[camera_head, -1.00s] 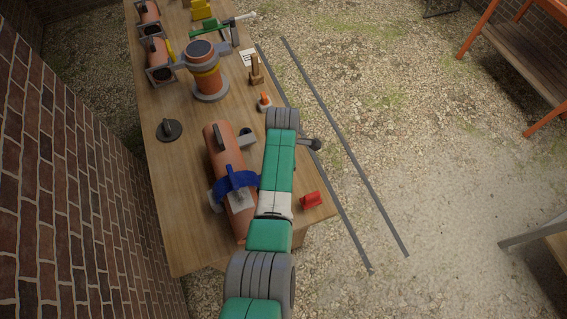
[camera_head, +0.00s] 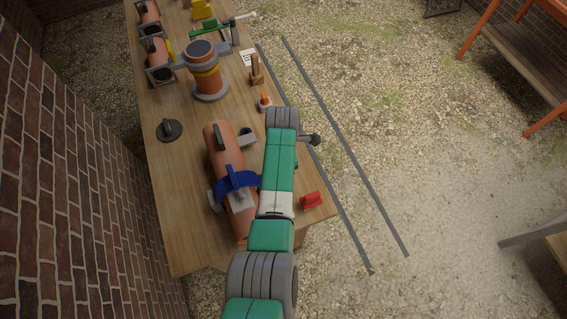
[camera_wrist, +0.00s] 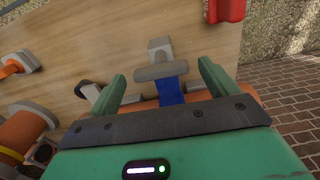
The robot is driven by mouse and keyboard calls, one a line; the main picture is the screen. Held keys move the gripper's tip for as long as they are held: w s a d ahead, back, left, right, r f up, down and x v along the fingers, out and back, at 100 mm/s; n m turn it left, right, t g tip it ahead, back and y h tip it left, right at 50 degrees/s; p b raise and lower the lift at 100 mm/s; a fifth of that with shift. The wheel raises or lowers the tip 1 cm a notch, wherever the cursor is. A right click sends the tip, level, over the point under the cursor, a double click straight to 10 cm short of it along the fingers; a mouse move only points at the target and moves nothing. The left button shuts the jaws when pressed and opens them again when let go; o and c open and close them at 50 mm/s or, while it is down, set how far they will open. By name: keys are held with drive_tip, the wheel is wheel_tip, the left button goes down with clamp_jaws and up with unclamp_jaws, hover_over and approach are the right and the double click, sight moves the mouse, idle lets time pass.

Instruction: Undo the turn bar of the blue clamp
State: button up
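The blue clamp (camera_head: 240,180) sits across an orange pipe (camera_head: 222,150) on the wooden table. In the wrist view its blue part (camera_wrist: 171,91) shows in front of my gripper, with a grey turn bar (camera_wrist: 162,72) lying crosswise over it. My gripper (camera_wrist: 161,74) is open, with one green finger on each side of the bar. A gap shows between each finger and the bar's ends, so I see no contact. How far the fingers are above the bar is hard to tell.
A red block (camera_head: 311,201) stands near the table's right edge. A dark round base with a handle (camera_head: 169,129) is left of the pipe. An orange-and-grey upright cylinder (camera_head: 208,80) and a small cone (camera_head: 265,102) stand farther back. A brick wall (camera_head: 70,180) runs along the left.

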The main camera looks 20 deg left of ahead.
idle(0.4)
wheel_tip(320, 180, up, 9)
drive_tip(key=p, duration=0.8)
drive_tip(key=shift+f, duration=0.1)
